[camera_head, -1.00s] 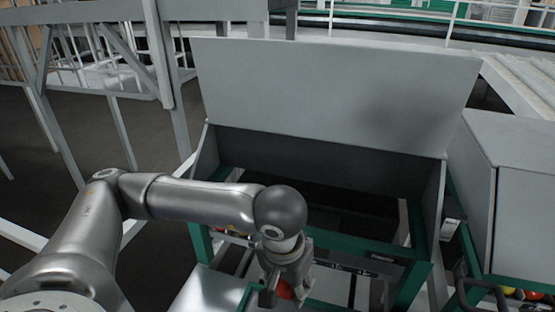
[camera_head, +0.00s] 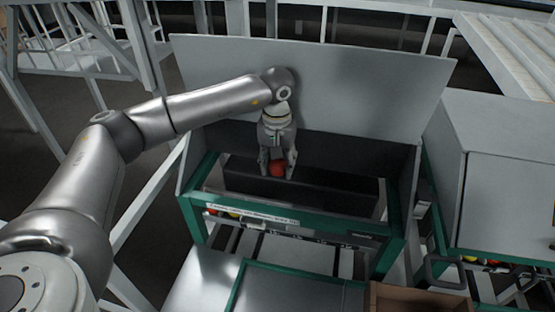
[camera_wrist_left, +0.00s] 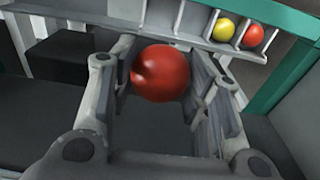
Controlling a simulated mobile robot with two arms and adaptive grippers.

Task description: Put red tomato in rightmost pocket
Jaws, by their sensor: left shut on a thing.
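My left gripper (camera_head: 277,172) is shut on a red tomato (camera_head: 277,168) and holds it over the dark opening of the green-framed machine, in front of its raised grey panel. In the left wrist view the red tomato (camera_wrist_left: 160,73) sits between the two fingers. A row of pockets (camera_wrist_left: 192,20) shows at the top of that view. One pocket holds a yellow tomato (camera_wrist_left: 224,29), and the pocket to its right holds another red tomato (camera_wrist_left: 253,36). Pockets to their left look empty. In the head view the gripper hides part of the opening. My right gripper is not in view.
The raised grey panel (camera_head: 330,85) stands behind the opening. A green frame (camera_head: 340,222) with a white label strip borders its front. A green-edged table (camera_head: 290,285) and a brown box (camera_head: 415,300) are at the bottom. A grey cabinet (camera_head: 505,200) stands at the right.

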